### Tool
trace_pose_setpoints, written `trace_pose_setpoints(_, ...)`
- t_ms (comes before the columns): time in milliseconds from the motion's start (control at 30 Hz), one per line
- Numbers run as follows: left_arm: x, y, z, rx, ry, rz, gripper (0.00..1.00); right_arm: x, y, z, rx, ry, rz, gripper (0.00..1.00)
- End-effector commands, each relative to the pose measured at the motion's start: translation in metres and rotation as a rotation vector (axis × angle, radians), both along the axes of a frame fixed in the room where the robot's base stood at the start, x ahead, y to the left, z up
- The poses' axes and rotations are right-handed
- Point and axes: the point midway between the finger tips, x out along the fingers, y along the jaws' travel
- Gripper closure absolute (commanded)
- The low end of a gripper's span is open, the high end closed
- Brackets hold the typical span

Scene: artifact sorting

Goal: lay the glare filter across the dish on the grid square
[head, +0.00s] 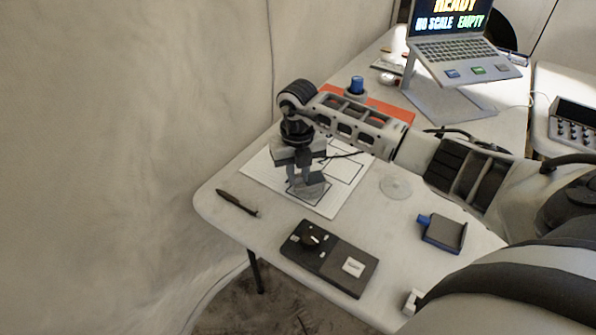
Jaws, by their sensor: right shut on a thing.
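My right gripper (306,184) points down over the white sheet with the grid squares (331,204). It is shut on a thin grey, see-through piece, which looks like the glare filter (313,192), low over the near square. I cannot tell whether the filter touches anything below it. A dish on that square is not clear to see; the fingers and filter cover the spot. A clear round disc (395,186) lies on the table right of the sheet. My left gripper is not in view.
A black pen (237,203) lies left of the sheet. A dark control box (329,258) sits in front, and a small dark tray with a blue part (442,233) to the right. Behind are an orange mat (395,107), a blue-topped item (356,86) and a laptop (457,50) on a stand.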

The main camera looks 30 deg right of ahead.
Motion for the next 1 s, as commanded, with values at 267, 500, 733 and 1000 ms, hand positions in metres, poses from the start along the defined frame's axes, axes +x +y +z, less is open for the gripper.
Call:
trace_pose_setpoints(267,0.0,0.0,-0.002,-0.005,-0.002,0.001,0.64,0.0,0.0,-0.004,0.0,0.0,-0.001,0.59)
trace_pose_setpoints(500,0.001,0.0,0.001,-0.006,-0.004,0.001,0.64,0.0,0.0,-0.003,0.0,0.0,-0.001,0.59)
trace_pose_setpoints(733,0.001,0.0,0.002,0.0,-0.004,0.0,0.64,0.001,-0.001,0.023,-0.001,-0.005,-0.002,0.59)
trace_pose_setpoints(1000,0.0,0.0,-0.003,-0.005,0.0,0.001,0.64,0.001,0.0,0.083,-0.001,-0.006,0.0,0.59)
